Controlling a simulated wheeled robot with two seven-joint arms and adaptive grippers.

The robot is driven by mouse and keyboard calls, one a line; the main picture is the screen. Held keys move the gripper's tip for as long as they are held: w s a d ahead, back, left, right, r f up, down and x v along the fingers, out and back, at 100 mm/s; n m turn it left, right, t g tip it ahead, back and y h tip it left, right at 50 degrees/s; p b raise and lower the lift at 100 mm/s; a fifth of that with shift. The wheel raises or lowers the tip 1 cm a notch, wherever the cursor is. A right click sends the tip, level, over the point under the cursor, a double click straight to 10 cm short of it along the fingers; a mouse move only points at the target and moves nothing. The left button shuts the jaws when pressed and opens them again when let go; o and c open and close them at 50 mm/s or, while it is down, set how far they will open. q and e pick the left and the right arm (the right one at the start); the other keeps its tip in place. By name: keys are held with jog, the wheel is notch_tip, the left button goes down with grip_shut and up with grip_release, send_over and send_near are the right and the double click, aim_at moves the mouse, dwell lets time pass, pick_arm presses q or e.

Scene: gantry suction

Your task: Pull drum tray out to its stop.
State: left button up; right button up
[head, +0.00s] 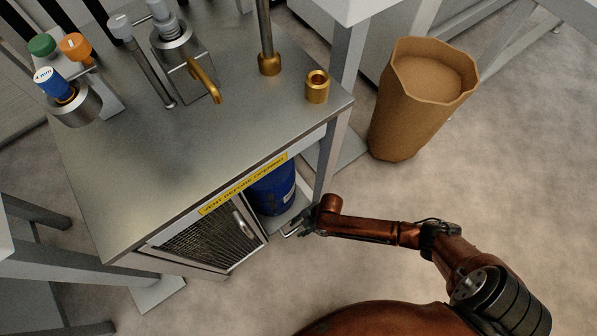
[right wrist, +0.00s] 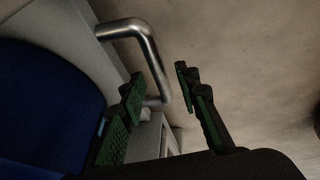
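The blue drum (head: 272,190) stands inside the cabinet under the steel bench, behind an open part of the front. The drum tray (head: 281,219) is a grey plate beneath it, mostly hidden by the drum and cabinet. In the right wrist view the drum (right wrist: 45,110) fills the left side, and the bent metal tray handle (right wrist: 151,55) passes between my fingers. My right gripper (head: 297,227) is at the tray's front. In the wrist view this gripper (right wrist: 160,76) is open, with a finger on each side of the handle; contact is unclear. My left gripper is not in view.
A mesh door (head: 213,242) with a handle covers the cabinet's left part. A bench leg (head: 330,158) stands right of the opening. A brown bin (head: 415,100) stands on the floor further right. The floor in front is clear.

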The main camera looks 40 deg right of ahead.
grip_shut()
dwell(0.5)
